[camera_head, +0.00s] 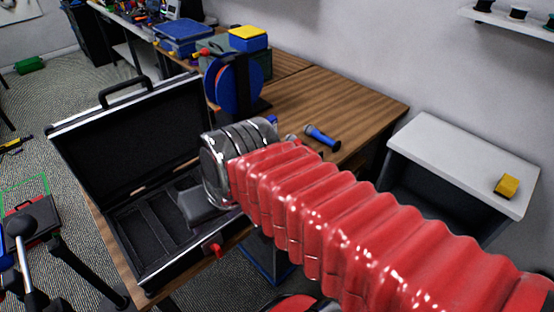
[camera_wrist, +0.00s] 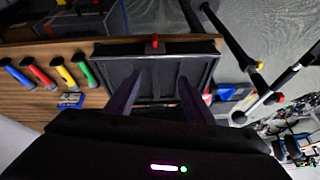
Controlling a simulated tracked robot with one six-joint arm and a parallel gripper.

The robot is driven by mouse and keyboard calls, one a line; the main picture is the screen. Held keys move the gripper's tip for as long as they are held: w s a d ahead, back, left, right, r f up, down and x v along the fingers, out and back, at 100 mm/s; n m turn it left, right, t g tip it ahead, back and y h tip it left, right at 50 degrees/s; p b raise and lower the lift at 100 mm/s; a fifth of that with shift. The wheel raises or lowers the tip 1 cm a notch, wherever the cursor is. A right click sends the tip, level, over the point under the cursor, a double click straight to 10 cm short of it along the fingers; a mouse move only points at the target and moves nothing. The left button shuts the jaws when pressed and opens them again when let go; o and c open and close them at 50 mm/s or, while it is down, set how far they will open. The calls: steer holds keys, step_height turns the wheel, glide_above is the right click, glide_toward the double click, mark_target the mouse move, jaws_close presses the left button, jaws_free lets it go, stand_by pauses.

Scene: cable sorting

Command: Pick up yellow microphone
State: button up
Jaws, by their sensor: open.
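The yellow microphone (camera_wrist: 63,72) lies on the wooden table at the left of the wrist view. It is in a row between a red microphone (camera_wrist: 38,73) and a green microphone (camera_wrist: 85,70), with a blue microphone (camera_wrist: 15,73) at the far left. My gripper (camera_wrist: 160,77) is open and empty, its dark fingers over the black case (camera_wrist: 150,98), apart from and to the right of the yellow microphone. In the head view my red-sleeved arm covers most of the row; only the blue microphone (camera_head: 322,137) shows clearly.
The open case (camera_head: 128,135) stands at the front of the table (camera_head: 345,98), its lid raised at the left. A blue spool (camera_head: 236,84) and stacked boxes stand behind it. A white cabinet (camera_head: 450,160) with a yellow block (camera_head: 507,186) is at the right. A small blue item (camera_wrist: 70,100) lies near the microphones.

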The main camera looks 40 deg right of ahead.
steer(key=w+d+f+m+t+y, duration=0.1)
steer(key=w+d+f+m+y, duration=0.2)
steer(key=w+d+f+m, duration=0.5)
steer(key=w+d+f+m+t+y, duration=0.1)
steer(key=w+d+m+y, duration=0.3)
steer(key=m, duration=0.8)
steer(key=s+d+f+m+t+h, duration=0.1)
steer(key=d+f+m+t+h, duration=0.1)
steer(key=d+m, duration=0.3)
steer(key=d+f+m+t+h, duration=0.2)
steer(key=d+f+m, duration=0.2)
steer(key=d, duration=0.9)
steer(key=s+d+f+m+t+h, duration=0.1)
steer(key=d+f+m+t+h, duration=0.1)
steer(key=d+f+m, duration=0.2)
steer(key=shift+s+d+m+t+h, duration=0.2)
steer(key=shift+d+m, duration=0.6)
steer(key=shift+d, duration=0.45)
steer(key=shift+s+d+m+t+h, duration=0.1)
steer(key=shift+d+m+h, duration=0.1)
steer(key=shift+d+m, duration=0.85)
steer(key=shift+d+n, duration=0.2)
steer(key=shift+n, duration=0.05)
steer(key=shift+w, duration=0.15)
steer(key=x, duration=0.8)
steer(key=shift+w+a, duration=0.1)
steer(key=shift+w, duration=0.1)
steer(key=shift+f, duration=0.1)
